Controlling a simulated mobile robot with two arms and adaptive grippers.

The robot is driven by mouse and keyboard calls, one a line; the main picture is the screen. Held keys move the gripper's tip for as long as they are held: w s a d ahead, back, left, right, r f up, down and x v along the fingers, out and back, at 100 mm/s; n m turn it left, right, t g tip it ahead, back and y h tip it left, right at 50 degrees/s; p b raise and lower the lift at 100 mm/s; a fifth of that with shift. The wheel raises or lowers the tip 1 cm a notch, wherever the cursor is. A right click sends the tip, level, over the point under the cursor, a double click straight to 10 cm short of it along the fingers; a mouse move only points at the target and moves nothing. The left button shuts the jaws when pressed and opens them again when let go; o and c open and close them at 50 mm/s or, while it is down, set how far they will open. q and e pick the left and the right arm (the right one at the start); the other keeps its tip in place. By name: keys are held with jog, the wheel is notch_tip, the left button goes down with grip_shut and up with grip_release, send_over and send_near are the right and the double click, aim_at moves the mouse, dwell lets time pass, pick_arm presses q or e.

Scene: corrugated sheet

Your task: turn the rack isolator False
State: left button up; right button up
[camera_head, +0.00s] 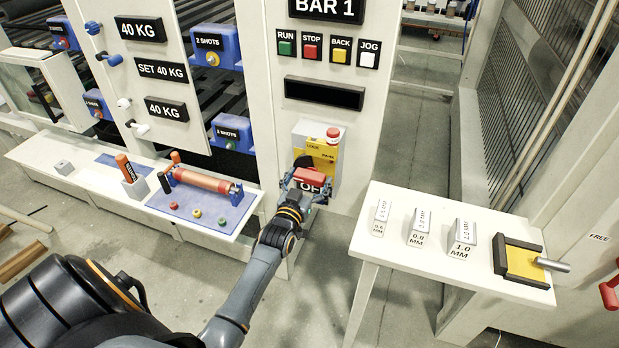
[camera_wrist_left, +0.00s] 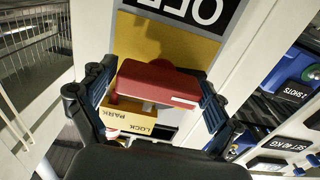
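The rack isolator (camera_head: 322,150) is a yellow and grey box on the white panel below the BAR 1 buttons, with a red knob at its top right. Its red handle (camera_wrist_left: 158,82) lies across the wrist view, over a yellow plate. My right gripper is not in view.
A white table (camera_head: 390,270) with labelled thickness blocks and a yellow plate fixture stands right of my arm. A low shelf (camera_head: 245,222) with a copper-coloured roller and coloured buttons lies left. A black-and-white sign (camera_wrist_left: 190,8) is above the handle. Floor shows between them.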

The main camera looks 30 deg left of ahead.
pick_arm(q)
jog(key=shift+s, duration=0.1)
dwell(0.3)
jog(key=v, duration=1.2)
jog(key=shift+d, duration=0.1)
jog(key=s+d+f+m+g+h, duration=0.1)
jog(key=s+d+f+g, duration=0.25)
jog(key=f, duration=0.65)
jog(key=s+d+f+m+g+h, duration=0.1)
jog(key=s+d+f+g, duration=0.2)
jog(key=f, duration=0.7)
jog(key=s+d+f+g+h, duration=0.1)
jog(key=s+d+f, duration=0.25)
jog(key=f, duration=0.65)
jog(key=s+f+m+g, duration=0.1)
jog(key=s+f+g, duration=0.2)
jog(key=s+f, duration=0.3)
jog(key=s+d+f+m+g, duration=0.1)
jog(key=s+f+g, duration=0.2)
jog(key=s, duration=1.2)
jog(key=s+f+m+g+h, duration=0.1)
jog(key=s+f+g, duration=0.2)
jog(key=s+f, duration=0.5)
jog(key=shift+s+d+f, duration=0.2)
jog(key=shift+s+f, duration=0.15)
jog(key=shift+s, duration=0.9)
